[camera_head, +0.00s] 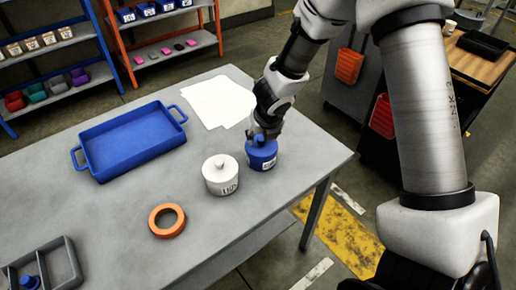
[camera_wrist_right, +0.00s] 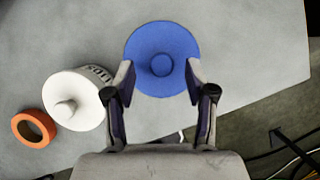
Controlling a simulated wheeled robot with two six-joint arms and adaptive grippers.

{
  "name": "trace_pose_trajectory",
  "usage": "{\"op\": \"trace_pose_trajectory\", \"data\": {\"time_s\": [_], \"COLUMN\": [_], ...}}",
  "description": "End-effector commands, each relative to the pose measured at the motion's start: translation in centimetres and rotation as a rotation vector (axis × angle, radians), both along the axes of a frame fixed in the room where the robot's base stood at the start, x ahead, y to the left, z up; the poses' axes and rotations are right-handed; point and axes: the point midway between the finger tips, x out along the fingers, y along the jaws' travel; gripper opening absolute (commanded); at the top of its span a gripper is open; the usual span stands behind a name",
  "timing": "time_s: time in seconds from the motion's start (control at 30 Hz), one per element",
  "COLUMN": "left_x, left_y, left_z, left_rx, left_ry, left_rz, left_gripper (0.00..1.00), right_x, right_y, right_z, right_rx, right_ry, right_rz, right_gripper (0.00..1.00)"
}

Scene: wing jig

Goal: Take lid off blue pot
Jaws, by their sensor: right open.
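The blue pot (camera_head: 261,155) stands upright on the grey table, with its lid on. In the right wrist view the blue lid (camera_wrist_right: 145,48) is seen from above, with a round blue knob (camera_wrist_right: 161,65) at its middle. My right gripper (camera_head: 259,132) is just above the lid. In the right wrist view its open fingers (camera_wrist_right: 160,72) lie on either side of the knob, apart from it. Whether the fingertips touch the lid I cannot tell. My left gripper is not in view.
A white lidded pot (camera_head: 221,176) stands close beside the blue pot. An orange ring (camera_head: 167,220), a blue tray (camera_head: 132,142), white paper (camera_head: 218,100) and a grey divided tray (camera_head: 61,262) are on the table (camera_head: 120,205). The table's right edge is near the blue pot.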

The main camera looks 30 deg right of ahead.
Motion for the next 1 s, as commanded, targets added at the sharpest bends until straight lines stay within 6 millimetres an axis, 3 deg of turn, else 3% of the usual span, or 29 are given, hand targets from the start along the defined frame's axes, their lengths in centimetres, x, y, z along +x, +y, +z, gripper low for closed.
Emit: {"op": "trace_pose_trajectory", "data": {"time_s": [0.1,0.3,0.37,0.47,0.83,1.0], "left_x": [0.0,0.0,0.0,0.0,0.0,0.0], "left_y": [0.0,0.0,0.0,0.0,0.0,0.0], "left_z": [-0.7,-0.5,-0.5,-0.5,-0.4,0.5], "left_rx": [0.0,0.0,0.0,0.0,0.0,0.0], "left_ry": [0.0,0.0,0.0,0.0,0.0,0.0], "left_rz": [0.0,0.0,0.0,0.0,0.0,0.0], "left_gripper": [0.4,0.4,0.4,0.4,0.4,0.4], "right_x": [0.6,0.6,0.6,0.6,0.6,0.8], "right_y": [-0.2,-0.2,-0.2,-0.2,-0.2,0.2], "right_z": [-1.5,-1.5,-1.5,-1.5,-1.4,-0.5], "right_rx": [0.0,0.002,0.002,0.002,0.001,0.001], "right_ry": [0.0,-0.001,0.0,0.0,0.001,0.001], "right_rz": [-0.001,-0.001,-0.001,-0.001,-0.002,-0.003], "right_gripper": [0.55,0.55,0.37,0.02,0.01,0.01]}}
